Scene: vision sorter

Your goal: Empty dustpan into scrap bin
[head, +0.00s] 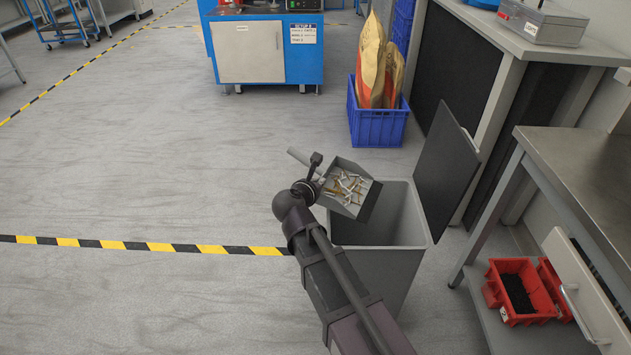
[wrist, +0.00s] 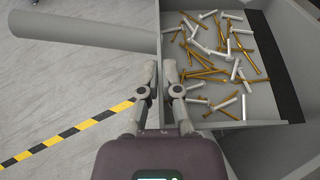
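A grey dustpan (head: 369,203) is held over the left rim of the open grey scrap bin (head: 408,222). Several brass and silver screw-like pieces (head: 347,187) lie in the pan; they also show in the wrist view (wrist: 215,60). The pan looks roughly level, its dark lip (wrist: 276,62) facing right over the bin opening. Its handle (wrist: 80,37) sticks out to the left. The bin's dark lid (head: 447,165) stands open on the right. The bin floor is hidden.
A steel workbench (head: 590,165) with red part boxes (head: 515,290) on its shelf stands close to the right. A blue crate (head: 378,128) with paper sacks is behind the bin. A blue cabinet (head: 265,50) stands farther back. The floor to the left is clear, crossed by yellow-black tape (head: 140,246).

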